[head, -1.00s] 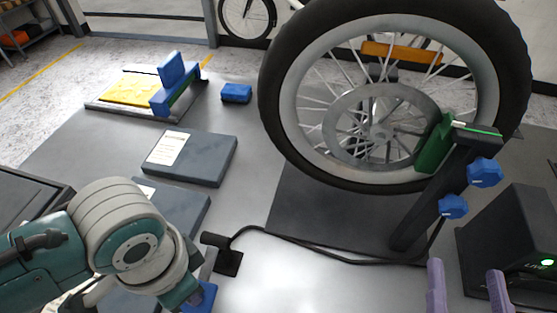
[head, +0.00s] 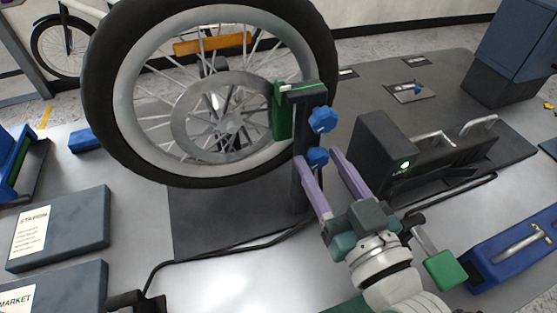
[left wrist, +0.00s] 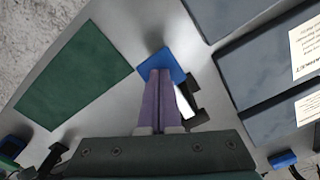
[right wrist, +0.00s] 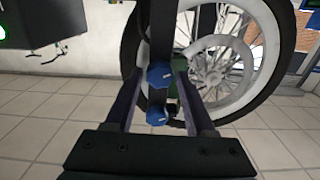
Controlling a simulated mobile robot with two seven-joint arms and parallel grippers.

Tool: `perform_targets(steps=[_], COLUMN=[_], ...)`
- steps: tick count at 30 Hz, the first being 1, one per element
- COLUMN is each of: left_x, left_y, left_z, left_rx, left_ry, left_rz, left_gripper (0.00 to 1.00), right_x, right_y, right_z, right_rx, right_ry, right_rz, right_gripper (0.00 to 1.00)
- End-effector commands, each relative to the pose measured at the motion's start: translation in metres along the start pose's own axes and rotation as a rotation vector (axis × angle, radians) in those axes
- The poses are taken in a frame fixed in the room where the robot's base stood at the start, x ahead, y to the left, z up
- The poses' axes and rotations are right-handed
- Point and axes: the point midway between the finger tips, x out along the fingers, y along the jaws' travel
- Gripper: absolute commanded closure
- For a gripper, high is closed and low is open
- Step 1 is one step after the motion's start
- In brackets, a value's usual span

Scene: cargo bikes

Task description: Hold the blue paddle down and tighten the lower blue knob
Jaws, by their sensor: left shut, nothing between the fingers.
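The blue paddle (left wrist: 168,62) lies under my left gripper (left wrist: 160,75) in the left wrist view. Its purple fingers are shut with nothing between them, and their tips overlap the paddle; I cannot tell how hard they press. The paddle is out of the head view. The lower blue knob (head: 317,157) is on the dark post beside the wheel, below the upper blue knob (head: 322,119). My right gripper (head: 317,158) is open, its purple fingers on either side of the lower knob. The right wrist view is upside down, with the lower knob (right wrist: 160,75) between the fingertips.
The spoked wheel (head: 210,178) stands left of the post (head: 305,190), with a green block (head: 282,112) at its rim. A black box (head: 375,150) with a green light is close on the right. A dark cable (head: 225,250) crosses the table. Grey boxes (head: 85,225) lie left.

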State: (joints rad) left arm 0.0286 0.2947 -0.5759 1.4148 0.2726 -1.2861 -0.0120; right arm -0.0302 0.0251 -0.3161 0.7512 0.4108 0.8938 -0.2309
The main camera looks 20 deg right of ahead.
Motion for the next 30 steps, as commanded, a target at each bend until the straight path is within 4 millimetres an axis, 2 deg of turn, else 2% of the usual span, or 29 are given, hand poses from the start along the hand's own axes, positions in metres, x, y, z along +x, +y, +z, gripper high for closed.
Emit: perform_targets(steps=[2,14,23,30], left_x=[0.0004,0.0004,0.0003,0.0003], left_y=[0.0000,0.0001,0.0000,0.0000], left_z=[0.0003,0.0002,0.0000,-0.0001], left_rx=[0.000,0.000,0.000,0.000], left_ry=[-0.001,0.000,0.000,0.001], left_rz=[0.000,0.000,0.000,0.000], left_gripper=[1.00,1.00,1.00,1.00], right_x=[-0.0002,-0.0003,-0.0003,-0.0004], right_y=[0.0000,-0.0001,-0.0003,-0.0001], right_z=[0.0002,0.0002,0.0002,0.0002], right_rx=[0.000,0.000,0.008,0.088], right_ry=[0.000,0.000,0.000,0.000], right_rz=[0.000,-0.001,-0.001,-0.001], right_gripper=[0.55,1.00,1.00,1.00])
